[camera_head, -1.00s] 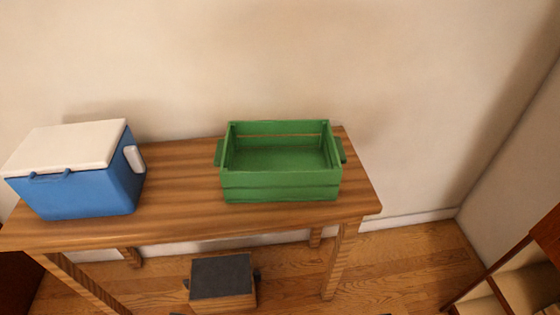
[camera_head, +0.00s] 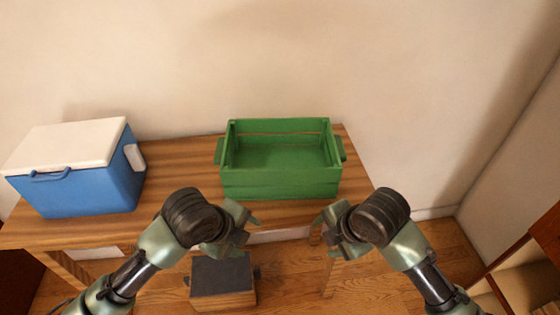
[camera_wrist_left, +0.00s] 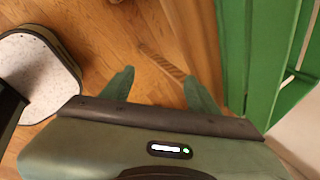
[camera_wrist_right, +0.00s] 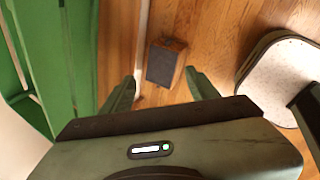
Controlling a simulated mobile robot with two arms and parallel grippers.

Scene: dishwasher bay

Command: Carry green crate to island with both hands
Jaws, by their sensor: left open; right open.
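The green crate (camera_head: 281,184), a slatted open box with a handle block on each end, sits upright and empty near the right end of the wooden table. My left gripper (camera_head: 243,228) is open and empty, in front of the crate's left part. My right gripper (camera_head: 329,222) is open and empty, in front of its right part. Both are apart from the crate. The crate shows at the right of the left wrist view (camera_wrist_left: 234,50) and at the left of the right wrist view (camera_wrist_right: 45,50). I see no island that I can make out.
A blue cooler (camera_head: 82,190) with a white lid stands on the table's (camera_head: 180,155) left end. A wooden box with a dark top (camera_head: 222,278) is on the floor below. A wall is behind the table; shelving (camera_head: 530,270) stands at the lower right.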

